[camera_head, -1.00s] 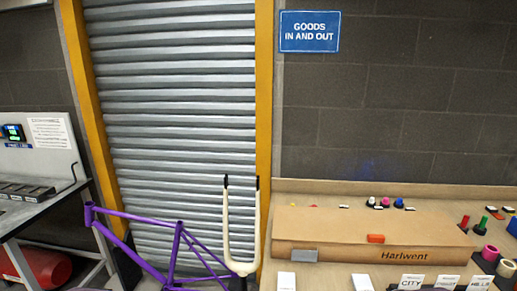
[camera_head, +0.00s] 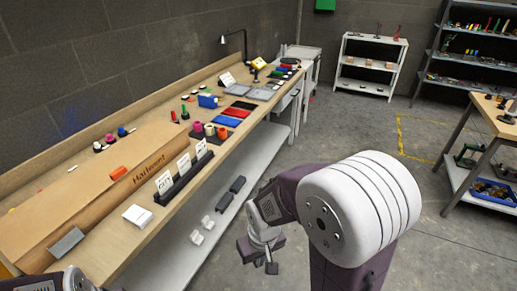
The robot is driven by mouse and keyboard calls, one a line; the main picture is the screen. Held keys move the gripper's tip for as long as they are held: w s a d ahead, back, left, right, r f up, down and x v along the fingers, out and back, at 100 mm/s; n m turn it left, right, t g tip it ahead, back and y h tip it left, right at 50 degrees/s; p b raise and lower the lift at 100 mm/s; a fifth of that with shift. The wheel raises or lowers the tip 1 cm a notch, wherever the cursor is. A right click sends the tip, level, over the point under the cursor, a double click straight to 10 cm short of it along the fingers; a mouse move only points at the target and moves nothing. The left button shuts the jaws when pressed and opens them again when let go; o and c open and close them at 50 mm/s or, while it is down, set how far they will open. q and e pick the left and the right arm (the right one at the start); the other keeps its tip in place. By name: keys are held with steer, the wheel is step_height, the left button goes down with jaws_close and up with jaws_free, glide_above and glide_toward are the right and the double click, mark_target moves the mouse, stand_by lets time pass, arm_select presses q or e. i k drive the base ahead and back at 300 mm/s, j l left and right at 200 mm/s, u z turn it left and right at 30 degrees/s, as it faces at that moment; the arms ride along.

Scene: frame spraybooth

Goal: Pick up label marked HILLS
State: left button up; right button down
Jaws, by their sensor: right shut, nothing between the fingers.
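Three upright white labels stand in a row in a dark holder (camera_head: 182,177) on the long bench. The nearest is CITY (camera_head: 164,182), then a middle label (camera_head: 183,163). The farthest is the HILLS label (camera_head: 201,149); its print is tiny now, but it read HILLS in the earlier view. My right gripper (camera_head: 260,262) hangs over the floor in front of the bench, lower right of the labels and well apart from them. It is shut and empty. Part of my left arm shows at the bottom left corner; its gripper is out of view.
A Harlwent box (camera_head: 90,200) lies left of the holder. A white block (camera_head: 138,215) is on the bench's near side. Coloured rolls (camera_head: 210,130) and trays (camera_head: 228,121) lie beyond the labels. A lower shelf (camera_head: 200,260) runs below.

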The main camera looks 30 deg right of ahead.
mark_target(201, 149)
steer(key=z, duration=0.4)
steer(key=i+u, duration=0.45)
steer(key=i+l+u, duration=0.15)
steer(key=i+u, duration=0.3)
steer(key=i, duration=0.2)
